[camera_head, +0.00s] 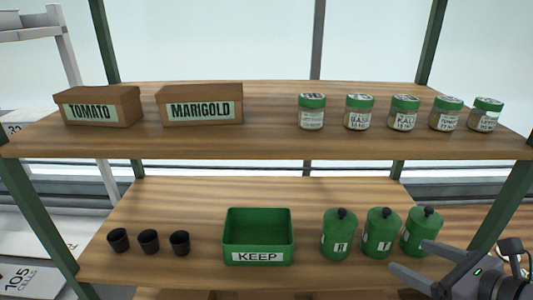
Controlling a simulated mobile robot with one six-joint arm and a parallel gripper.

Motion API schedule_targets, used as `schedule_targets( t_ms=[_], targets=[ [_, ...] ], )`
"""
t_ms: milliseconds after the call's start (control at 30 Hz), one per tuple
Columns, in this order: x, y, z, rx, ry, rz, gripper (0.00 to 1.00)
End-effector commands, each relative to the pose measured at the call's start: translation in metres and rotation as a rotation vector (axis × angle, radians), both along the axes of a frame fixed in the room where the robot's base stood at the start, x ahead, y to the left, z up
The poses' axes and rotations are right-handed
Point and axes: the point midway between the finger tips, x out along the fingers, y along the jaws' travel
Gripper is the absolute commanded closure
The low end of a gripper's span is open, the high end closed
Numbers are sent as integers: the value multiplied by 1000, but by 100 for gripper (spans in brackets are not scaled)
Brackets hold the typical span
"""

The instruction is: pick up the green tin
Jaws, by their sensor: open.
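Three green tins with black knobs stand upright in a row on the lower shelf, right of centre: the left tin (339,228), the middle tin (381,226) and the right tin (422,232). Each bears a small white label; the lettering is too small to read surely. An open green box marked KEEP (258,257) stands left of them and looks empty. My gripper (408,257) is at the lower right, open and empty, its fingers pointing left. It appears in front of the right tin and overlaps its lower edge; I cannot tell if they touch.
Three small black pots, one of them here (149,241), stand at the lower shelf's left. The upper shelf (270,142) holds a TOMATO box (99,106), a MARIGOLD box (201,104) and several green-lidded jars (359,112). Green posts (35,215) flank the shelves.

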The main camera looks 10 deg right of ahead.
Motion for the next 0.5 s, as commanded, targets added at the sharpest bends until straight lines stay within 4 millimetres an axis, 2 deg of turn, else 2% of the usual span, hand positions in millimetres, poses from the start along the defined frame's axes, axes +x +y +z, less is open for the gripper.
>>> schedule_targets(
  t_ms=[33, 100, 233, 333, 500],
  targets=[
    [-10, -18, 6, 46, -20, -75, 20],
    [-19, -35, 8, 89, -48, -146, 20],
    [-20, -41, 6, 106, -59, -173, 20],
    [-4, -38, -4, 104, -57, -164, 20],
    [42, -33, -24, 103, -57, -162, 20]
  ],
)
